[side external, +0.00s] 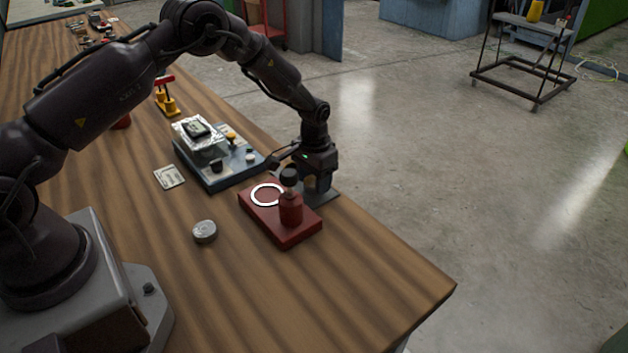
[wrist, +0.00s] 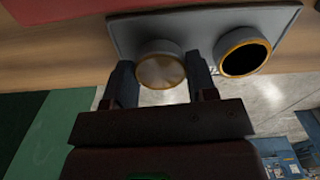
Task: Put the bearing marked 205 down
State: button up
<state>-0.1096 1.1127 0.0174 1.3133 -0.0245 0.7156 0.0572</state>
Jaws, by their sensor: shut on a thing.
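My gripper (wrist: 160,76) is shut on a round grey piece (wrist: 161,66) with a gold-coloured rim in the wrist view. No 205 marking is legible on it. It is at a grey plate (wrist: 130,34); whether it rests on the plate or sits in a holder I cannot tell. Beside it on the plate is a second round piece (wrist: 227,47) with a gold rim and a dark opening. In the side view, my gripper (side external: 318,192) is low over the grey plate (side external: 328,198) at the table edge, and the held piece is hidden.
A red block (side external: 286,236) with a white ring (side external: 254,199) and a dark-red post (side external: 291,211) stands close beside my gripper. A grey disc (side external: 205,232) lies on the wooden table (side external: 330,300). A blue-grey device (side external: 222,178) and a card (side external: 169,177) are farther back. The front table is clear.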

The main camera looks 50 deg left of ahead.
jog(key=shift+f, duration=0.35)
jog(key=shift+f, duration=0.15)
jog(key=o, duration=1.1)
